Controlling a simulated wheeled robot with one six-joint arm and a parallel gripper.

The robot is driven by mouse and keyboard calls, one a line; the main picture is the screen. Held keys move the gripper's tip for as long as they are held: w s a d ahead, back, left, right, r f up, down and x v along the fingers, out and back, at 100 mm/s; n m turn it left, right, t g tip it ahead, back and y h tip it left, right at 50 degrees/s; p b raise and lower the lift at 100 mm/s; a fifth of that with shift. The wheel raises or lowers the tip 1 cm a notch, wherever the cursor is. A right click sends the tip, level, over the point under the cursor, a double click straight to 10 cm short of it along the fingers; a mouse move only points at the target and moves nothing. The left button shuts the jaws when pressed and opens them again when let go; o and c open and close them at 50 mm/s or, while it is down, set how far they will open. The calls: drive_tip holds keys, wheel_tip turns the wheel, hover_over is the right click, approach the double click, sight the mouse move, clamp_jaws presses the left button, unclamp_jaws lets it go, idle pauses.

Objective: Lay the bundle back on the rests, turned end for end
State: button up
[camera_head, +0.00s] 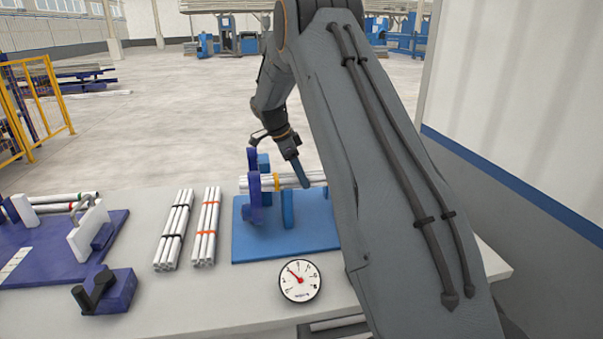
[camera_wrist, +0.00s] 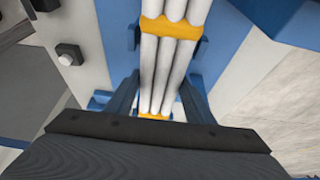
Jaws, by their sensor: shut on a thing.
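The bundle (camera_head: 285,181) is several white pipes held by yellow-orange bands. It lies level across the blue stand with rests (camera_head: 288,212) in the head view, its right part hidden behind my arm. My gripper (camera_head: 296,172) reaches down onto it from above and is shut on it. In the wrist view the bundle (camera_wrist: 162,65) runs between the two fingers of my gripper (camera_wrist: 158,97), with one band ahead of the fingers and one near the palm. I cannot tell whether the pipes touch the rests or hang just above them.
A purple upright (camera_head: 254,192) stands at the stand's left end. Two more bundles, one black-banded (camera_head: 175,232) and one orange-banded (camera_head: 206,229), lie to the left. A dial gauge (camera_head: 300,281) is in front. A purple fixture (camera_head: 100,240) fills the table's left.

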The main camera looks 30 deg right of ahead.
drive_tip(key=o, duration=1.3)
drive_tip(key=b+v, duration=0.4)
drive_tip(key=v, duration=0.8)
